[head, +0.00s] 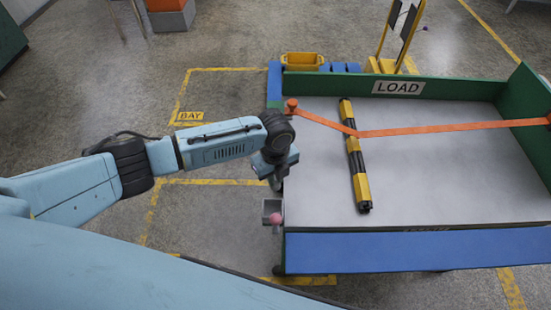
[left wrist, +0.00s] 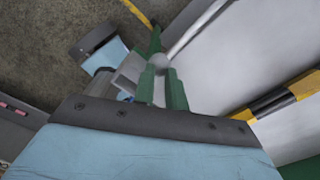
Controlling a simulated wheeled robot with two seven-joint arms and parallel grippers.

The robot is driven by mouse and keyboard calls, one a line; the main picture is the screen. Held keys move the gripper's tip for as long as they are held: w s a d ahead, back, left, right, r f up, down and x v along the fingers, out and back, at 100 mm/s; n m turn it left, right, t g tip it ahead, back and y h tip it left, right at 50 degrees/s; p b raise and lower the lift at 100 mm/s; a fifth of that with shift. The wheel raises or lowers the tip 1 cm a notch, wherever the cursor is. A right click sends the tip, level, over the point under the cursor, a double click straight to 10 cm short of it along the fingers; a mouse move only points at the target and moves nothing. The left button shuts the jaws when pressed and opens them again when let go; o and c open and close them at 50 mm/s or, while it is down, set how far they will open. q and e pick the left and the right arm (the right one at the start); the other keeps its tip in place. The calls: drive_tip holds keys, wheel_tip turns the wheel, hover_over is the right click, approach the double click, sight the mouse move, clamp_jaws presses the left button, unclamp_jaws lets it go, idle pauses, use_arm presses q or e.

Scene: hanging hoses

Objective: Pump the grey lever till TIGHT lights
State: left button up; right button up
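My left gripper (head: 276,181) is at the left edge of the load bed, pointing down. In the left wrist view its two dark green fingers (left wrist: 161,74) stand apart with a narrow gap. A pale grey rounded end (left wrist: 160,61) shows just past the fingertips, and a light grey rod (left wrist: 198,27) runs up and right from near it. This may be the grey lever; I cannot tell whether the fingers touch it. In the head view my arm hides that spot. No lit TIGHT sign can be made out. My right gripper is out of view.
An orange strap (head: 430,129) crosses a black-and-yellow bar (head: 354,160) on the grey bed (head: 440,180). A grey box (head: 272,206) with a pink ball (head: 275,218) sits at the bed's left edge. A LOAD sign (head: 398,87) marks the back wall.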

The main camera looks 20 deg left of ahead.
use_arm(q)
drive_tip(key=shift+r+p, duration=1.05)
drive_tip(key=shift+r, duration=0.35)
drive_tip(key=shift+w, duration=0.1)
drive_tip(key=r+p, duration=0.1)
drive_tip(key=w+r, duration=0.1)
drive_tip(key=r+p, duration=0.1)
drive_tip(key=r, duration=0.1)
drive_tip(key=shift+w+a+p, duration=0.3)
drive_tip(key=shift+w+p, duration=0.05)
drive_tip(key=shift+w, duration=0.05)
drive_tip(key=shift+s+d+f+b, duration=0.1)
drive_tip(key=shift+s+f+b, duration=0.2)
drive_tip(key=shift+f, duration=0.45)
drive_tip(key=shift+s+d+f+b, duration=0.1)
drive_tip(key=shift+s+f+b, duration=0.2)
drive_tip(key=shift+f, duration=0.5)
drive_tip(key=shift+s+f+b, duration=0.2)
drive_tip(key=shift+f+b, duration=0.15)
drive_tip(key=shift+f, duration=0.4)
